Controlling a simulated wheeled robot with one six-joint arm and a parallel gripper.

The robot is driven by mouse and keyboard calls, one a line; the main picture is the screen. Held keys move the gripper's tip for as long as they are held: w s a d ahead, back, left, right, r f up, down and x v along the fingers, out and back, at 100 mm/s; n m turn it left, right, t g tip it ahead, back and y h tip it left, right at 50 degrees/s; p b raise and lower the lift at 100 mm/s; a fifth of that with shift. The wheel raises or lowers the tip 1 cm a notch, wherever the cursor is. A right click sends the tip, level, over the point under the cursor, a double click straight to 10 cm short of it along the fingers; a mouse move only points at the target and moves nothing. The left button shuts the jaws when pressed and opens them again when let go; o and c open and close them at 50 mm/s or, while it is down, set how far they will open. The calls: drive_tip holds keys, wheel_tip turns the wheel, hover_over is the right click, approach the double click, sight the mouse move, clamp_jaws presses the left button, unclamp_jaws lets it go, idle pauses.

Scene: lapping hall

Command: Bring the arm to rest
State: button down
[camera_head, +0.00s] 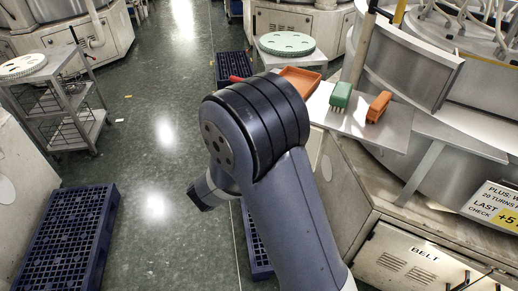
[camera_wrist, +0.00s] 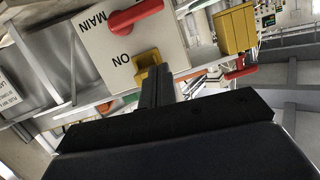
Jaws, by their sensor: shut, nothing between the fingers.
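My arm rises through the middle of the head view, bent at a large dark joint. The fingers of my gripper are hidden behind it there. In the wrist view my gripper (camera_wrist: 157,88) shows as narrow dark fingers held together, with nothing between them. Its tips overlap the lower edge of a yellow part (camera_wrist: 148,66) on a grey switch box (camera_wrist: 90,45). I cannot tell whether they touch. The box carries a red rotary handle (camera_wrist: 135,16) and the words MAIN and ON, seen upside down.
Blue pallets (camera_head: 75,235) lie on the floor. A wire cart (camera_head: 62,100) stands left. The aisle floor (camera_head: 165,110) is mostly clear. A yellow box (camera_wrist: 236,29) shows in the wrist view.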

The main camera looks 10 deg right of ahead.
drive_tip(key=shift+s+a+r, duration=0.15)
drive_tip(key=shift+s+a, duration=0.15)
drive_tip(key=shift+s, duration=0.15)
drive_tip(key=shift+w+d, duration=0.1)
